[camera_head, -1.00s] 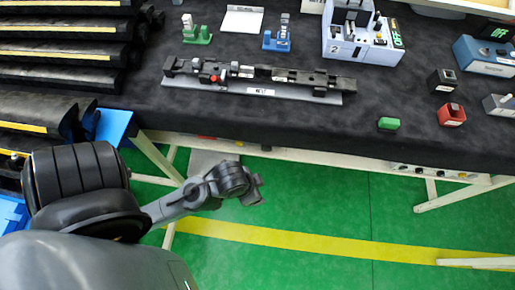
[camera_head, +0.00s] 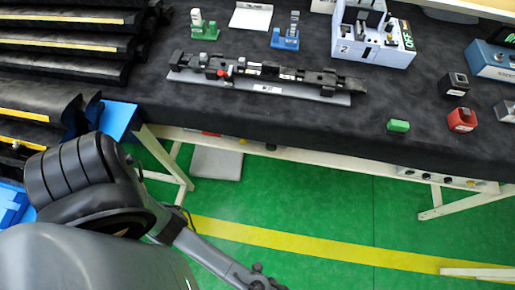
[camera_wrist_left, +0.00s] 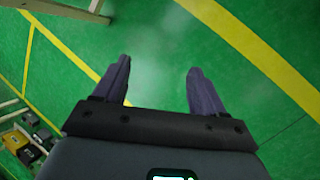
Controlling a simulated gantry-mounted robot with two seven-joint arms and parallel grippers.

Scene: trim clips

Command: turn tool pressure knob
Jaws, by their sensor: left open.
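I cannot tell which control is the tool pressure knob. Small knobs sit on a white panel (camera_head: 440,178) under the table's front edge, and a blue box (camera_head: 492,62) at the right also carries a dark knob. My left gripper (camera_wrist_left: 158,70) is open and empty in the left wrist view, its two dark fingers wide apart above the green floor. In the head view my left arm reaches down to the bottom edge, away from the tabletop; the gripper itself is not clear there. My right gripper is not in view.
The black-covered table (camera_head: 260,115) holds a black fixture (camera_head: 265,78), a white-blue machine (camera_head: 372,42), a green block (camera_head: 398,126) and a red block (camera_head: 462,120). Black shelves (camera_head: 60,45) stand at left. The green floor (camera_head: 310,200) in front is open, with table legs at the sides.

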